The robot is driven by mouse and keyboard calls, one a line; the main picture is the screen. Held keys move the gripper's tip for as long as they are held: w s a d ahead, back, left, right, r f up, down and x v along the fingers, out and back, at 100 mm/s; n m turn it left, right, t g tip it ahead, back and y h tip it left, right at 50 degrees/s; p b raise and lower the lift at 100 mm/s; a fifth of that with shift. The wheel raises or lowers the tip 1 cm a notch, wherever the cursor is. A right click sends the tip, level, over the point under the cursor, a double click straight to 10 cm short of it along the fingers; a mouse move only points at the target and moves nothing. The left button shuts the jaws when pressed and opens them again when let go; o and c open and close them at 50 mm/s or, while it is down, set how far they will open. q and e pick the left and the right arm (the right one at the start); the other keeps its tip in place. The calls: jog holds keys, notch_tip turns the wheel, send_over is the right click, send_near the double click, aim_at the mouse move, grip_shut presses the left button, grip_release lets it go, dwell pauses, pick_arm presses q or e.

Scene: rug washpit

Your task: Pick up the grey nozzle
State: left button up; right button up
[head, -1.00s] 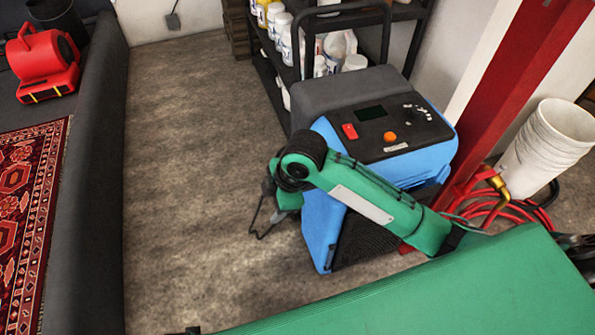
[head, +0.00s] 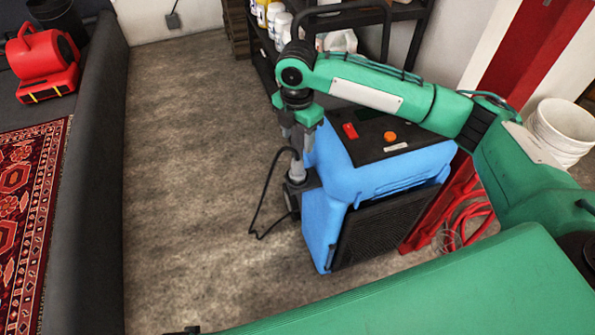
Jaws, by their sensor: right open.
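I cannot make out a grey nozzle in the head view. My right gripper (head: 293,207) hangs at the end of my green right arm, at the left side of the blue machine (head: 378,180). It points down over the concrete floor and is open. Its fingertips are small and dark, and I see nothing held between them. A thin black cable loops beside it. My left gripper is not in view.
A black shelf cart (head: 400,12) with bottles stands behind the machine. Red hose (head: 468,215) and white buckets (head: 562,128) are at right. A dark wall (head: 95,170) borders a patterned rug (head: 28,190) and red blower (head: 42,62). Floor (head: 190,180) between is clear.

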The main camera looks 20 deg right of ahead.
aim_at(298, 159)
notch_tip(298, 159, down, 6)
jog(key=shift+f, duration=0.1)
notch_tip(298, 159, down, 5)
jog(key=shift+r+b, duration=0.1)
jog(key=shift+b, duration=0.2)
jog(key=shift+w+f, duration=0.1)
jog(key=shift+f, duration=0.1)
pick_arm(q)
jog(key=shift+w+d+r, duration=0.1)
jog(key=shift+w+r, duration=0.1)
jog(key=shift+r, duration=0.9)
pick_arm(e)
jog(key=c, duration=1.1)
